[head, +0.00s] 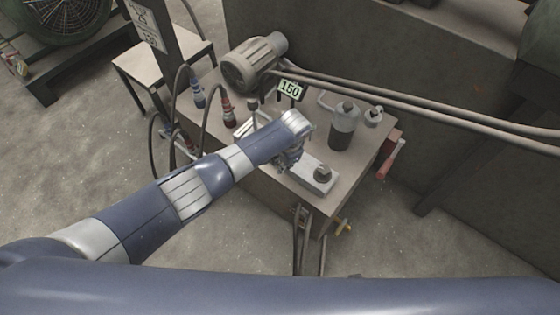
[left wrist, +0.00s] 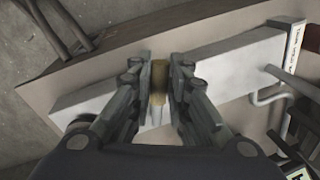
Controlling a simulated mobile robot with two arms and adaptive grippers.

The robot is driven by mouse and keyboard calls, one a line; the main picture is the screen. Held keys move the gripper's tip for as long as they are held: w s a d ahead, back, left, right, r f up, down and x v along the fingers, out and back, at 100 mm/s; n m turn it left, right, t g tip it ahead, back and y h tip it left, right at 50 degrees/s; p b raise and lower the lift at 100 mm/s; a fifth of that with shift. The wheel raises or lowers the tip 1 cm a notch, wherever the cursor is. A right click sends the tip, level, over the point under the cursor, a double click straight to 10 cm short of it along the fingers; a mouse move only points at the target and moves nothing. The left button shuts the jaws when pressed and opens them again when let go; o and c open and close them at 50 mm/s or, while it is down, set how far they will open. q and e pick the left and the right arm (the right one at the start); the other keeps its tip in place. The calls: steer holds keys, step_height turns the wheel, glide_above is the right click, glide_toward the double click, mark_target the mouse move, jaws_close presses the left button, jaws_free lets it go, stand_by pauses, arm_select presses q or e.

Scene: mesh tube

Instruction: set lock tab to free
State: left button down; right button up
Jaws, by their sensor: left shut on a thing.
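A small brass-coloured piece (left wrist: 158,74), which looks like the lock tab, stands between the fingertips in the left wrist view. It sits on a long grey-white block (left wrist: 235,58) that also shows in the head view (head: 318,177). My left gripper (left wrist: 159,82) is shut on the brass-coloured piece, with one finger on each side. In the head view the left gripper (head: 290,160) is over the block, and the arm hides much of it. The piece itself is too small or hidden to make out there. My right gripper is not in view.
The block lies on a brown bench (head: 362,165). A motor (head: 254,62), a green 150 display (head: 290,89) and a grey cylinder (head: 343,126) stand on it. Two long pipes (head: 420,103) run above the right side. Hoses with coloured ends (head: 228,108) stand at the left.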

arm_select(q)
steer(key=c, duration=1.5)
jaws_free()
steer(key=shift+c, duration=0.2)
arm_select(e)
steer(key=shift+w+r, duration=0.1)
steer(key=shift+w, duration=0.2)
arm_select(q)
steer(key=shift+r, duration=0.1)
steer(key=shift+s+d+r, duration=0.1)
steer(key=shift+d+r, duration=0.05)
steer(key=shift+r, duration=0.5)
step_height(320, 180, up, 10)
steer(key=s+d, duration=0.1)
steer(key=shift+s, duration=0.4)
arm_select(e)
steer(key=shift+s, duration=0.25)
